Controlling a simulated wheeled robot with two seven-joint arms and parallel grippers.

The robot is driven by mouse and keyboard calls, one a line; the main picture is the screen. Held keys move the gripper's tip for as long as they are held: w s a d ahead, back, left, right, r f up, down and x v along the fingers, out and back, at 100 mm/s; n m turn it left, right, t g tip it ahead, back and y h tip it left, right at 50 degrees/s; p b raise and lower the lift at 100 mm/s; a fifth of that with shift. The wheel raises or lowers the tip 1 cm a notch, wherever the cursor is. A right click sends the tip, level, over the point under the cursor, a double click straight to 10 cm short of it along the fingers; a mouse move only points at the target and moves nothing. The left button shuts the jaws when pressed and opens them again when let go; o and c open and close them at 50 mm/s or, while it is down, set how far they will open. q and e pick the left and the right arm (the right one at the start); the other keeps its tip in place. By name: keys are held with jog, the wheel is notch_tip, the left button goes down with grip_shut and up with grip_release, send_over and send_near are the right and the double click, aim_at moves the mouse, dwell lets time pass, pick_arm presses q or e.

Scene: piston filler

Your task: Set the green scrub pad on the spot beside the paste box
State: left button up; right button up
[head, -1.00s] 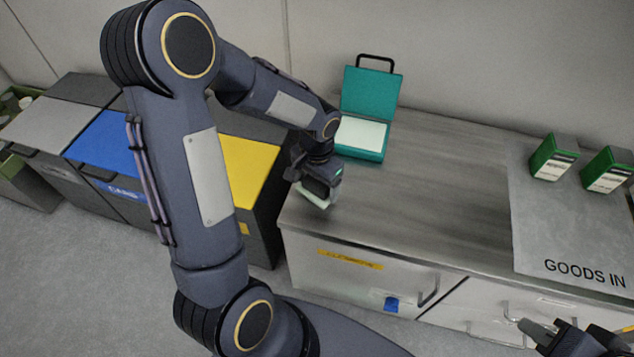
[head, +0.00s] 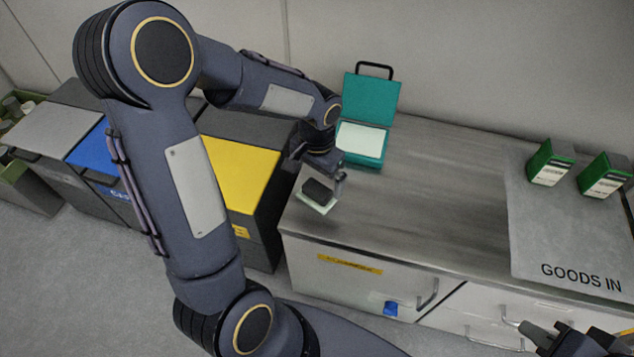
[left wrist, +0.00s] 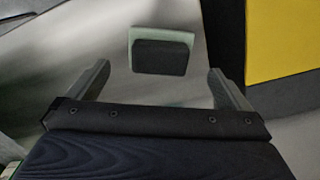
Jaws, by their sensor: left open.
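The scrub pad (head: 314,204), a pale green base with a dark block on top, lies on the counter near its left front corner. In the left wrist view the pad (left wrist: 161,36) shows beyond and between the fingertips. My left gripper (head: 321,169) is open and empty, above the pad and apart from it; its spread fingers (left wrist: 160,72) show in the wrist view. A teal box (head: 362,142) with raised lid and pale contents, likely the paste box, stands behind the pad. My right gripper (head: 532,331) is partly in view at bottom right. No marked spot shows around the pad.
The grey counter (head: 430,190) is clear between the teal box and the GOODS IN mat (head: 560,240). Two green-and-white boxes (head: 551,162) stand on the mat. Bins with yellow (head: 240,170), blue and grey lids stand left of the counter.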

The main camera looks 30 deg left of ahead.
aim_at(317, 188)
pick_arm(q)
notch_tip(317, 188, up, 7)
jog(key=p, duration=0.1)
jog(key=s+d+r+n+t+h, duration=0.1)
jog(key=s+d+r+t+h, duration=0.1)
jog(key=s, duration=0.6)
jog(key=s+d+r+n+t+h, duration=0.1)
jog(key=s+d+r+n+t, duration=0.1)
jog(key=s, duration=0.7)
notch_tip(317, 188, up, 3)
jog(key=shift+f+n+t+h, duration=0.15)
jog(key=shift+n+t+h, duration=0.2)
jog(key=shift+t, duration=0.45)
jog(key=shift+d, duration=0.1)
notch_tip(317, 188, up, 16)
jog(key=p, duration=1.6)
